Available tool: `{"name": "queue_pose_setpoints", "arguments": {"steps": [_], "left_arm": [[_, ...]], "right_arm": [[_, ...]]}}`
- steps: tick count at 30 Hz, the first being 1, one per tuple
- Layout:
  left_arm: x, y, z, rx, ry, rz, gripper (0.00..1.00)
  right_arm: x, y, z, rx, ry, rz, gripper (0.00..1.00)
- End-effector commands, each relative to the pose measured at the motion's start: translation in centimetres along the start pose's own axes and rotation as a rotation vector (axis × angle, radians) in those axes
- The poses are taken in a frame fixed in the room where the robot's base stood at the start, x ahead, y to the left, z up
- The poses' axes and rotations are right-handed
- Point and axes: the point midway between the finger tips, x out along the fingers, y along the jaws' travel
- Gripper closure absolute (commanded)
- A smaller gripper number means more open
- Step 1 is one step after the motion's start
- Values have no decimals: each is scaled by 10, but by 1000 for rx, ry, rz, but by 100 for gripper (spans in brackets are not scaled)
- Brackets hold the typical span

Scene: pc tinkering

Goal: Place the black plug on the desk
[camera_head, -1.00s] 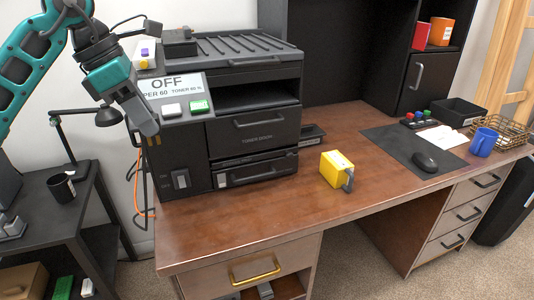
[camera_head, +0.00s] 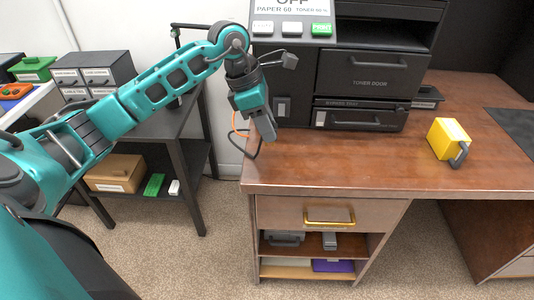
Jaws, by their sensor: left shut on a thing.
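My left gripper (camera_head: 266,126) is in front of the printer's lower left corner, above the desk's left rear edge. It is shut on what seems to be the black plug, which its fingers largely hide. A dark cord (camera_head: 256,151) loops down beside the fingertips, near an orange cord (camera_head: 237,128) behind the desk edge. The brown desk (camera_head: 340,168) has a wide bare stretch in front of the printer. My right gripper is out of view.
The black printer (camera_head: 365,75) stands at the back of the desk, its display (camera_head: 292,8) reading OFF. A yellow box-like object with a grey handle (camera_head: 447,138) sits to the right. A dark side table (camera_head: 165,122) stands left of the desk.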

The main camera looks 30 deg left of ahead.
Motion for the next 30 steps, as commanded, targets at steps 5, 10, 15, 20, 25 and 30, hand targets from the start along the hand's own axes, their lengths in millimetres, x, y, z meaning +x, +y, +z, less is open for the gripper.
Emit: {"name": "queue_pose_setpoints", "arguments": {"steps": [5,10,15,20,25,30], "left_arm": [[28,0,-10,-1,-1,-1,100],[37,0,-13,-1,-1,0,100],[61,0,-22,-2,0,-3,100],[72,1,-26,0,-1,1,100],[71,1,-26,0,-1,1,100],[74,1,-26,0,-1,1,66]], "right_arm": [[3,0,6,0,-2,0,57],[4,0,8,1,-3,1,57],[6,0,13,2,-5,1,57],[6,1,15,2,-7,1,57],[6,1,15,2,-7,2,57],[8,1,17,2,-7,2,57]]}}
